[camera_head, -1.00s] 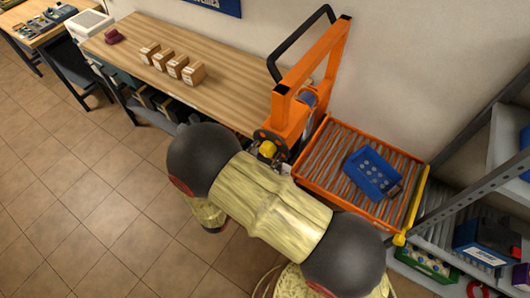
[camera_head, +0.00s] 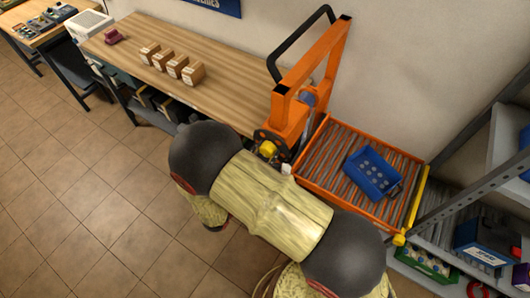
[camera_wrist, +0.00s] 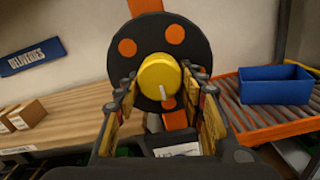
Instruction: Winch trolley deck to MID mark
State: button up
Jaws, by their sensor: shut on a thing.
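The trolley is an orange frame (camera_head: 338,50) with a black push handle and a roller deck (camera_head: 330,165). A blue bin (camera_head: 372,174) sits on the deck. The winch wheel, a black disc with orange spots, faces me in the wrist view (camera_wrist: 195,48) and shows at the frame's foot in the head view (camera_head: 262,136). Its yellow knob (camera_wrist: 158,72) is between my fingers. My gripper (camera_wrist: 160,85) is shut on that knob, one finger on each side. My arm hides the frame's lower part in the head view. I cannot make out a MID mark.
A wooden bench (camera_head: 210,95) with several small cardboard boxes (camera_head: 171,65) stands left of the trolley. A grey shelf rack with batteries (camera_head: 486,243) stands close at the deck's right end. The tiled floor (camera_head: 75,180) at the left is clear.

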jog(key=shift+c, duration=1)
jog(key=n+p, duration=0.2)
jog(key=n, duration=0.1)
jog(key=shift+r+p, duration=0.1)
jog(key=shift+p, duration=0.2)
jog(key=shift+d+n+p, duration=0.1)
jog(key=shift+n+p, duration=1.1)
jog(key=shift+n, duration=0.7)
jog(key=o, duration=1.1)
jog(key=shift+s, duration=0.1)
jog(key=shift+o, duration=0.4)
